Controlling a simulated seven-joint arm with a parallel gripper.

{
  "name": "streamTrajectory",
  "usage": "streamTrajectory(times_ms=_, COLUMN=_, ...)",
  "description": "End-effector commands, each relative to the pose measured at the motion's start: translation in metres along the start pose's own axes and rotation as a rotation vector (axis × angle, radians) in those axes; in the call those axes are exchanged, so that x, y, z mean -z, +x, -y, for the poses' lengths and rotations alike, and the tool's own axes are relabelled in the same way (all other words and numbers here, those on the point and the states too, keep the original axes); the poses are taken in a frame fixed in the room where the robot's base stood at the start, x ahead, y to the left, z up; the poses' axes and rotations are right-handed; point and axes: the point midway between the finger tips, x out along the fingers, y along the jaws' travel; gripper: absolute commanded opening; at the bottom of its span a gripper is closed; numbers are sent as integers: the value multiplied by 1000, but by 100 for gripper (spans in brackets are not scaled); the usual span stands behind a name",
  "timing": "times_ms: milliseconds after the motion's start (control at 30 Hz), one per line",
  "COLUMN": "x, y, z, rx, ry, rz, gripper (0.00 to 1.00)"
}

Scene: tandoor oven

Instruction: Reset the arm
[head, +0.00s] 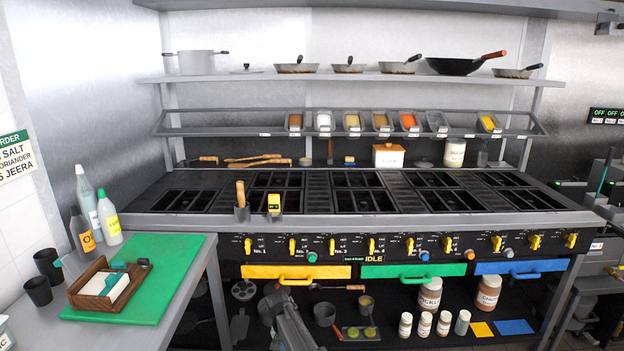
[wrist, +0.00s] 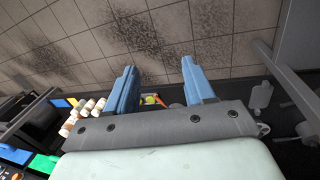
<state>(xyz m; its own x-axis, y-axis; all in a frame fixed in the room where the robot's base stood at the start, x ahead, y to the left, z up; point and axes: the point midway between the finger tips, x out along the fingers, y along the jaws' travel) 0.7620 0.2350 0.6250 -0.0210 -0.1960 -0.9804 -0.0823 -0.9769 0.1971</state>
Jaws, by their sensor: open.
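My gripper (wrist: 160,85) shows in the wrist view with its two blue fingers spread apart. Nothing is between the fingertips except a view of the tiled floor or wall surface beyond. In the head view, part of my arm (head: 290,320) rises at the bottom centre, in front of the lower shelf. The gripper's fingers cannot be made out there.
A long stove (head: 330,225) with knobs and coloured drawers spans the middle. The lower shelf holds jars (head: 430,292) and pans. A side table at left carries a green board (head: 150,300), a wooden box (head: 105,288) and bottles (head: 108,218). Pans (head: 400,65) stand on the upper shelf.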

Motion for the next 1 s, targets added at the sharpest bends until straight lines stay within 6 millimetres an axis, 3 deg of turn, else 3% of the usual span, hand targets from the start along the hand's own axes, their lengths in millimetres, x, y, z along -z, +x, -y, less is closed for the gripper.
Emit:
streamTrajectory(times_ms=33, x=-20, y=22, z=-16, rx=-3, ry=-5, rz=26, gripper=53)
streamTrajectory(times_ms=200, x=-69, y=81, z=-58, rx=-4, ry=-29, rz=101, gripper=53)
streamTrajectory(times_ms=500, x=-169, y=163, z=-122, rx=13, ry=-68, rz=232, gripper=53)
streamTrajectory(times_ms=700, x=-243, y=202, z=-159, rx=35, ry=-89, rz=319, gripper=53)
streamTrajectory(times_ms=1000, x=-360, y=237, z=-203, rx=86, ry=-113, rz=445, gripper=53)
